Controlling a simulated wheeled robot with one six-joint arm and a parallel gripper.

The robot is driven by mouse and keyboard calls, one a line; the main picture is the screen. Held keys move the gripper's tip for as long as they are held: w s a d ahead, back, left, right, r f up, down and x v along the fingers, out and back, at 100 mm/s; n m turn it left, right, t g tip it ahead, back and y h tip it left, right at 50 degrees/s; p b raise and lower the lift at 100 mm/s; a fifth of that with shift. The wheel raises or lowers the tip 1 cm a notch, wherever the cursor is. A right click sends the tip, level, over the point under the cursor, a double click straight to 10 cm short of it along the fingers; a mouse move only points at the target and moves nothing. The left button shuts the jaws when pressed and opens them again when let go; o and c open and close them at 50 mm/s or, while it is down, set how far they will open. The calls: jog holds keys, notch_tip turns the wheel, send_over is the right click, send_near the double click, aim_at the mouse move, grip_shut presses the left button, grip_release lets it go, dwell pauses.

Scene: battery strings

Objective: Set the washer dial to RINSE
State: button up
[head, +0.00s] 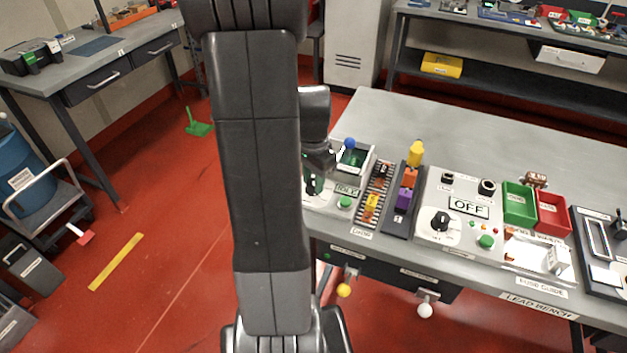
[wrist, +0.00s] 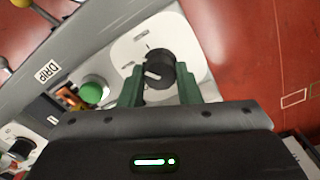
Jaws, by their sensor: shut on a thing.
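The washer dial (wrist: 161,66) is a round black knob on a white plate in the wrist view. A pale mark on its face points left. Small printed marks ring it, too small to read. My gripper (wrist: 159,78) has one green finger on each side of the dial and is shut on it. In the head view my gripper (head: 317,170) is at the left end of the bench, partly behind my arm. The dial cannot be made out clearly there. A small sign (head: 347,190) beside it is hard to read.
A green button (wrist: 95,89) is left of the dial in the wrist view. Right along the bench (head: 400,110) stand a rack of coloured blocks (head: 407,190), a panel with an OFF sign (head: 468,207), and green (head: 518,190) and red bins (head: 552,208). The bench's back is clear.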

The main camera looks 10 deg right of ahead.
aim_at(313, 181)
jog(key=m, duration=0.5)
jog(key=shift+m, duration=0.4)
jog(key=shift+m, duration=0.5)
jog(key=o, duration=0.8)
jog(key=shift+r, duration=0.1)
jog(key=shift+r+p, duration=1.55)
jog(key=shift+r, duration=0.15)
